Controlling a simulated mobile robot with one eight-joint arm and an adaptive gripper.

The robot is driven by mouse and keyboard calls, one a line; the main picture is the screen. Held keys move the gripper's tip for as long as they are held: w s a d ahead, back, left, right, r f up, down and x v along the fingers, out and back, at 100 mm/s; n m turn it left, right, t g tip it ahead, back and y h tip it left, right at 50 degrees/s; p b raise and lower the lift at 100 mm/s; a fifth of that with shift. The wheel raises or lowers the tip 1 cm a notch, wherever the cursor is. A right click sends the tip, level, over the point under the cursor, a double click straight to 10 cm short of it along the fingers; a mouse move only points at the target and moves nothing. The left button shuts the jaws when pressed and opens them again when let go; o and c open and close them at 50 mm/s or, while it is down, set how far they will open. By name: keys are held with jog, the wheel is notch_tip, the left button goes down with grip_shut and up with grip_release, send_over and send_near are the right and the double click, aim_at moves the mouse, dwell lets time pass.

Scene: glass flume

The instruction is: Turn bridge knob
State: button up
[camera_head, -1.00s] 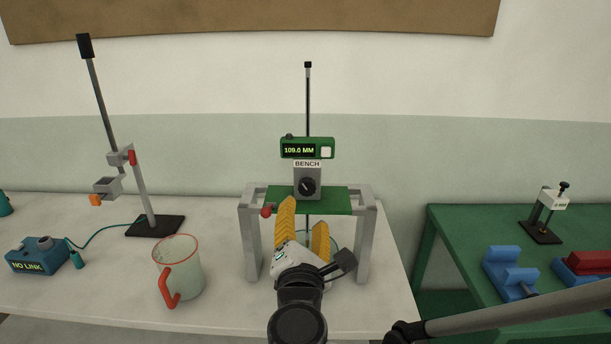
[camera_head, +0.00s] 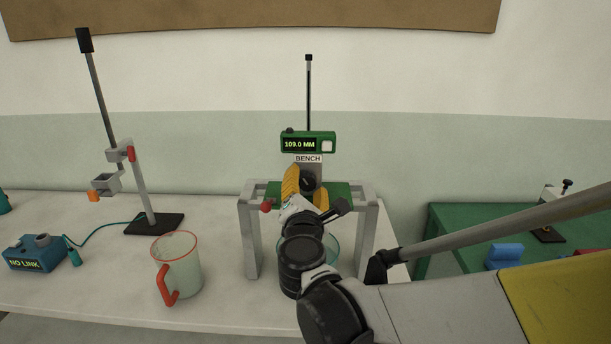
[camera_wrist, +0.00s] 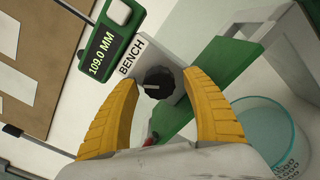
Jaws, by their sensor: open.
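The bridge knob (camera_head: 308,182) is a round black knob on the grey plate below the BENCH label. In the head view it shows between my gripper's yellow fingers, which partly cover its surroundings. The wrist view shows the knob (camera_wrist: 159,83) with a light pointer mark, beyond and between the fingertips. My gripper (camera_wrist: 165,85) is open and empty, its fingers on either side of the knob. I cannot tell whether they touch it. The green gauge (camera_head: 308,143) above reads 109.0 MM. The green bridge plate (camera_head: 340,190) sits on a grey frame.
A red-rimmed jug (camera_head: 180,262) stands left of the grey frame (camera_head: 250,235). A blue NO LINK box (camera_head: 32,254) and a clamp stand (camera_head: 140,190) are farther left. A clear round vessel (camera_wrist: 268,128) stands under the bridge. A green table (camera_head: 460,225) is at right.

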jog(key=c, duration=1.2)
jog(key=m, duration=0.4)
jog(key=shift+r+m+p, duration=0.1)
jog(key=shift+m+p, duration=0.2)
jog(key=shift+m, duration=0.1)
jog(key=o, duration=1.2)
